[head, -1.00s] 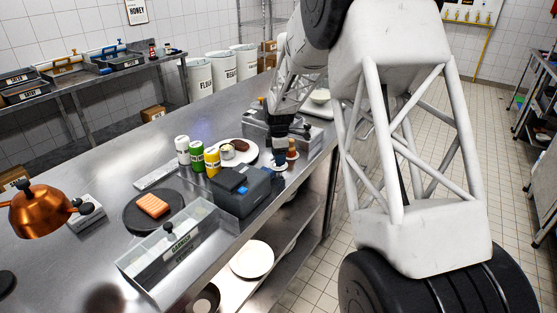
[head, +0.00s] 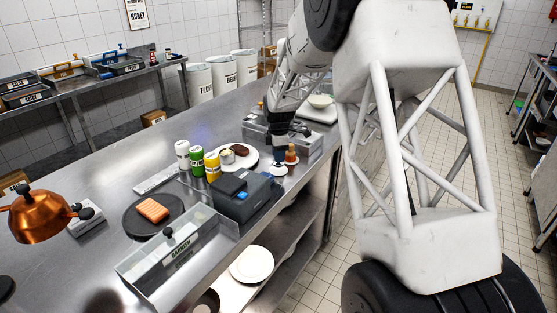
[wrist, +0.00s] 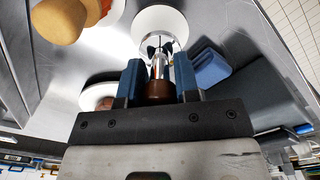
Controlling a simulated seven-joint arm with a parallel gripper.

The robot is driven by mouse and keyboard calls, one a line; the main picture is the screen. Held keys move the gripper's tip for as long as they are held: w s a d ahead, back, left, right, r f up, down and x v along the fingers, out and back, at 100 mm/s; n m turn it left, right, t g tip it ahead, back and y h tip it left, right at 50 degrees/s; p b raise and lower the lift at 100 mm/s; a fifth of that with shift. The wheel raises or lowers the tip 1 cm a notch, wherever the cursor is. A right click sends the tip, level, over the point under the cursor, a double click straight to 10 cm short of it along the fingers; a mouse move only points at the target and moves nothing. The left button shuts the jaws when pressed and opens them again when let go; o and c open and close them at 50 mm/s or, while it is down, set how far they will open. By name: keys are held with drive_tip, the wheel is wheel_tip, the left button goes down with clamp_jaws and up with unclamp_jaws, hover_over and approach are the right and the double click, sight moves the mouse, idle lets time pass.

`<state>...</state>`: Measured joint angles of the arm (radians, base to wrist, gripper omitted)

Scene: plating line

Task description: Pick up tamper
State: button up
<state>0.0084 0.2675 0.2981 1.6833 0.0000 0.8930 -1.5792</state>
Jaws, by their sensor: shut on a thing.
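My gripper (wrist: 158,76) has two blue fingers shut on the tamper (wrist: 158,90), which shows a brown handle and a shiny metal shaft between them in the wrist view. The far end of the tamper is in front of a round white dish (wrist: 168,14); I cannot tell whether they touch. In the head view my gripper (head: 280,157) is low over the counter, just behind the dark boxy machine (head: 243,193). The tamper cannot be made out there. A small white dish (head: 278,170) shows right below the fingers.
A small brown item (head: 291,155) stands close to the right of my gripper. A clear garnish bin (head: 178,250) is nearer. The counter's right edge is close.

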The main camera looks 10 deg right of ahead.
drive_tip(key=shift+s+r, duration=0.25)
drive_tip(key=shift+r, duration=0.2)
drive_tip(key=s+r, duration=0.1)
drive_tip(key=s, duration=1.4)
drive_tip(key=shift+s+r, duration=0.15)
drive_tip(key=shift+s, duration=0.05)
drive_tip(key=o, duration=0.4)
drive_tip(key=c, duration=0.3)
drive_tip(key=w+a+r, duration=0.3)
drive_tip(key=w+a, duration=0.6)
drive_tip(key=w, duration=0.3)
drive_tip(key=w+a+r, duration=0.3)
drive_tip(key=w+a, duration=0.6)
drive_tip(key=w, duration=0.3)
drive_tip(key=shift+w+a+r, duration=0.2)
drive_tip(key=shift+w+r, duration=0.05)
drive_tip(key=shift+r, duration=0.1)
